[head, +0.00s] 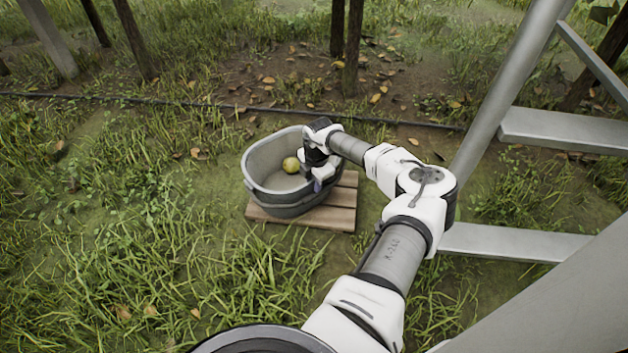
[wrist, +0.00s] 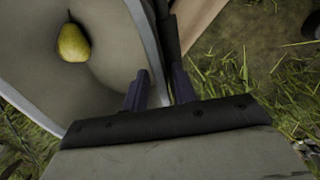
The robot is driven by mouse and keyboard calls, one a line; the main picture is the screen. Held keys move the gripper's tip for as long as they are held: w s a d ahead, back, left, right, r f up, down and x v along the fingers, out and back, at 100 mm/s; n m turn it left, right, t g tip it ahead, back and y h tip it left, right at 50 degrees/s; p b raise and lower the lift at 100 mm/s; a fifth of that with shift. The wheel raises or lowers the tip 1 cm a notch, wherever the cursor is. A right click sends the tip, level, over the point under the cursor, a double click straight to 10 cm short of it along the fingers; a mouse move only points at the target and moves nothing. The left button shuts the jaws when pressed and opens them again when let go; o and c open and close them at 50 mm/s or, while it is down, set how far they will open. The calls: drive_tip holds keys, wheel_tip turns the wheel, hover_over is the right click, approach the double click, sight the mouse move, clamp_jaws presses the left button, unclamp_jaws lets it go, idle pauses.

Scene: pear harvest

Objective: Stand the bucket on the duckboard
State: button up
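The grey oval bucket (head: 262,190) is upright over the wooden duckboard (head: 340,212), which shows beyond it at the right and front. Whether its base rests fully on the slats is hidden. In the wrist view the bucket (wrist: 105,35) fills the upper left, with a strip of the duckboard (wrist: 197,22) beyond its outer wall. My gripper (head: 318,182) is at the bucket's right rim. In the wrist view my gripper (wrist: 160,88) has one dark finger inside and one outside the wall, close together, with the rim between them.
A yellow-green pear (head: 291,165) lies in the bucket and also shows in the wrist view (wrist: 73,43). A metal ladder (head: 560,130) stands at the right. A dark hose (head: 200,103) runs behind the bucket, with trunks beyond. Open grass lies left and in front.

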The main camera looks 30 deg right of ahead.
wheel_tip(320, 180, up, 12)
drive_tip(key=s+p, duration=0.1)
drive_tip(key=p, duration=0.4)
drive_tip(key=shift+d, duration=0.15)
drive_tip(key=shift+r, duration=0.1)
